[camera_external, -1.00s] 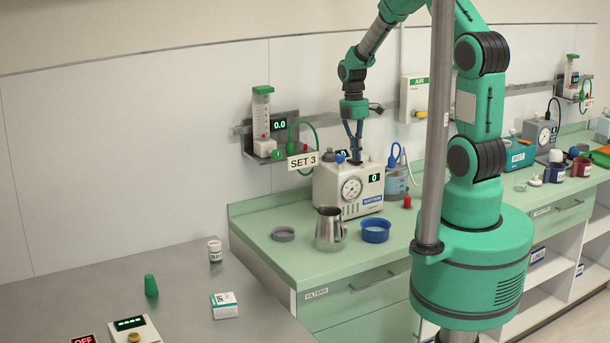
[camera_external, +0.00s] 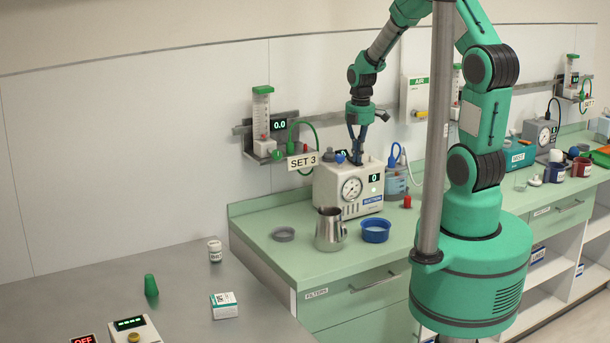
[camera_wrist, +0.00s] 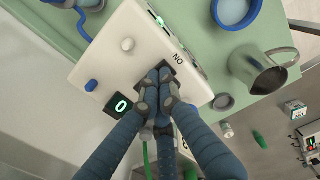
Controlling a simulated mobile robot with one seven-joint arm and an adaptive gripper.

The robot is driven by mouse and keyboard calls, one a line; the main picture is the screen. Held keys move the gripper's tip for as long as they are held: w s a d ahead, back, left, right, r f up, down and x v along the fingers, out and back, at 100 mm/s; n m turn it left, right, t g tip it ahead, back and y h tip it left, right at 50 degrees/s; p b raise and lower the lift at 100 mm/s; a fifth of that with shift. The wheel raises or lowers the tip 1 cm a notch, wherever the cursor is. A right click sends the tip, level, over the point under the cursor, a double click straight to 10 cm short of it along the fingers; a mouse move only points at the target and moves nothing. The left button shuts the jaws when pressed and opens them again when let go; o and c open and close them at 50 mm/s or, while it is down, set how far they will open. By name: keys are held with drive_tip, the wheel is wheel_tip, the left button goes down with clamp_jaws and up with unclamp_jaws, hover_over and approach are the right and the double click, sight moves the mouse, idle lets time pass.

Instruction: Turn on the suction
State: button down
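The suction unit (camera_external: 333,194) is a cream box with a round gauge and a blue suction label, standing on the green counter below the SET 3 sign. Its front display (camera_external: 374,178) reads 0. My gripper (camera_external: 357,160) points down at the unit's top. In the wrist view my gripper (camera_wrist: 160,78) has its fingertips together, at a dark switch (camera_wrist: 174,70) beside ON lettering. The fingers hide much of the switch, so its position and any contact are unclear. A top display (camera_wrist: 121,105) reads 0; a blue knob (camera_wrist: 91,86) is beside it.
A steel jug (camera_external: 330,232), a blue bowl (camera_external: 376,232) and a grey ring (camera_external: 284,234) stand in front of the unit. A jar with a blue tube (camera_external: 396,183) stands at its right. A flowmeter (camera_external: 262,118) hangs on the wall behind at the left.

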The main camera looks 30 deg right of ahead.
drive_tip(key=shift+f, duration=0.25)
drive_tip(key=shift+w+r, duration=0.1)
drive_tip(key=shift+w, duration=0.55)
drive_tip(key=shift+r, duration=0.15)
drive_tip(key=shift+w+r+p, duration=0.15)
drive_tip(key=shift+r+p, duration=0.25)
drive_tip(key=shift+p, duration=0.05)
wheel_tip(320, 180, up, 13)
drive_tip(key=p, duration=0.1)
drive_tip(key=shift+s+r+p, duration=0.15)
drive_tip(key=shift+s+p, duration=0.15)
drive_tip(key=shift+s, duration=0.05)
idle(0.3)
